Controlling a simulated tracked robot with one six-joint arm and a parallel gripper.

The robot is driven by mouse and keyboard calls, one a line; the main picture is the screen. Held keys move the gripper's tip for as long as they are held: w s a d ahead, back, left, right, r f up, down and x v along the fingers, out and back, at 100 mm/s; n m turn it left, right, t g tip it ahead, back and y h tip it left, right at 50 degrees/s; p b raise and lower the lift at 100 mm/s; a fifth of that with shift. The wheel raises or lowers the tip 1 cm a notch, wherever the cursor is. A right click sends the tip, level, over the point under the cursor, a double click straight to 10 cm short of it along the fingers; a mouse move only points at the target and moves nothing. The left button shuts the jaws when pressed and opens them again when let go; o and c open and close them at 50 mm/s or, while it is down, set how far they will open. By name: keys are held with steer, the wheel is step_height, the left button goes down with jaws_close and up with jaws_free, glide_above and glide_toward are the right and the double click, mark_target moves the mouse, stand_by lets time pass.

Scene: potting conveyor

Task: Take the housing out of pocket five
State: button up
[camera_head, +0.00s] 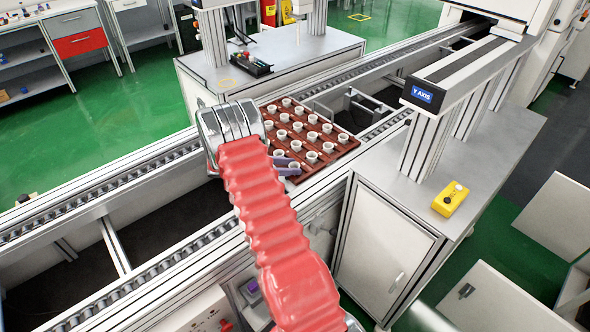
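A reddish-brown tray (346,150) sits on the conveyor with rows of small white cup-like housings (312,157) in its pockets. I see no pocket numbers, so I cannot tell which housing is in pocket five. My gripper (296,168) has two purple fingers at the tray's near left edge, beside the nearest housings. The fingers show as two separate strips with a white housing at their tips. I cannot tell whether they touch it. My red-sleeved arm and metal wrist hide the tray's left edge.
Conveyor rails (160,165) run past the tray on both sides. A gantry post marked "Y AXIS" (422,94) stands to the right. A yellow button box (450,199) is on the right bench. A dark tool tray (250,63) lies on the rear bench.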

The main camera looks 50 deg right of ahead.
steer(key=c, duration=0.7)
steer(key=shift+o, duration=0.2)
steer(key=shift+r, duration=0.1)
step_height(320, 180, up, 10)
stand_by(0.6)
